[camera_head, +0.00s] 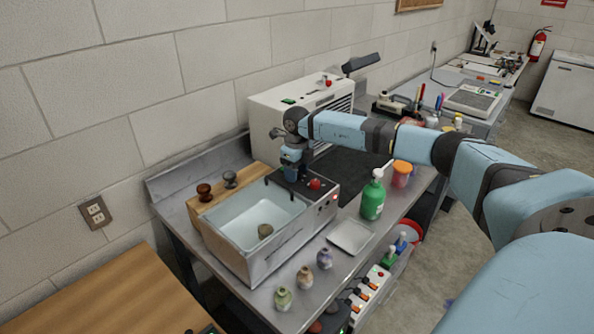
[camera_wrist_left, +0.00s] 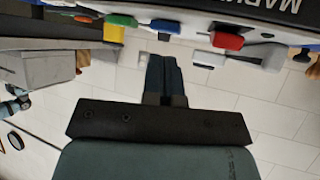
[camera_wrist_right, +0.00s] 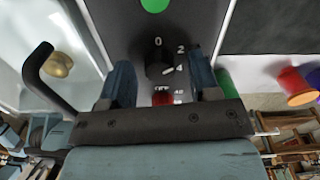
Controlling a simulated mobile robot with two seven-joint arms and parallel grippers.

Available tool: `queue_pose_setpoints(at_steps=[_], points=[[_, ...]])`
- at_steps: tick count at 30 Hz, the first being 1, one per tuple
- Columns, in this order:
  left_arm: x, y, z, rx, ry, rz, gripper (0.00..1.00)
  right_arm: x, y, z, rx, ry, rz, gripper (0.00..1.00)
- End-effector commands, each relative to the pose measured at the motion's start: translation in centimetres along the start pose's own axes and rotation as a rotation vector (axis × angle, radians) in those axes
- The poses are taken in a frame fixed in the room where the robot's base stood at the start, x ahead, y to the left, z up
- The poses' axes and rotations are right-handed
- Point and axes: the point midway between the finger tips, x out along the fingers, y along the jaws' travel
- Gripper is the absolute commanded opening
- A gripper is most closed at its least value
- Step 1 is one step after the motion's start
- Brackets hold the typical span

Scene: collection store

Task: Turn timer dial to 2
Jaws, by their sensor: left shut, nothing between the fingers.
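The timer dial (camera_wrist_right: 158,66) is a small black knob on the dark control panel, with printed marks 0, 2 and 4 around it. A pale mark on the dial points to the lower right, near the 4. My right gripper (camera_wrist_right: 160,70) is open, one finger on each side of the dial; I cannot tell if they touch it. In the head view my right gripper (camera_head: 291,172) is over the panel beside the basin and hides the dial. My left gripper (camera_wrist_left: 165,82) is shut and empty, away from the panel.
A red knob (camera_wrist_right: 162,97) and a green button (camera_wrist_right: 154,4) flank the dial. The basin (camera_head: 226,240) holds a brown lump (camera_head: 265,231). A green pump bottle (camera_head: 372,200), an orange jar (camera_head: 401,176) and a white tray (camera_head: 350,236) stand to the right. Several small vases stand in front.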

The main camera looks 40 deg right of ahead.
Motion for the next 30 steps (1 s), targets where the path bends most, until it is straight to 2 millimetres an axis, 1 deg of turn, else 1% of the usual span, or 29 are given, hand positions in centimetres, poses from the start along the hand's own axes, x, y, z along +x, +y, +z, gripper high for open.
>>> queue_pose_setpoints(at_steps=[7, 11, 14, 21, 24, 27, 30], points=[[0.0, 0.0, 0.0, 0.0, 0.001, 0.0, 0.0, -0.2, 0.0, 0.0, 0.0, -0.001, 0.0, 0.56], [0.2, 0.0, 0.2, 0.0, 0.001, 0.0, 0.0, -1.4, 0.0, 0.1, 0.0, -0.004, 0.0, 0.56], [0.4, 0.0, 0.5, 0.0, 0.001, 0.0, 0.0, -3.2, -0.1, 0.0, 0.0, -0.004, -0.001, 0.56], [0.9, -0.1, 1.3, 0.0, 0.001, 0.0, 0.0, -8.8, 0.0, 0.1, -0.001, -0.004, -0.001, 0.56], [1.0, -0.1, 1.5, 0.0, 0.0, 0.0, 0.0, -10.8, 0.0, 0.1, 0.0, -0.004, 0.0, 0.56], [1.1, -0.1, 1.7, 0.0, 0.0, 0.0, 0.0, -12.3, 0.0, 0.1, 0.0, -0.003, 0.0, 0.56], [1.2, -0.1, 1.8, 0.0, -0.001, 0.0, 0.0, -13.2, 0.0, 0.0, 0.0, -0.001, 0.0, 0.56]])
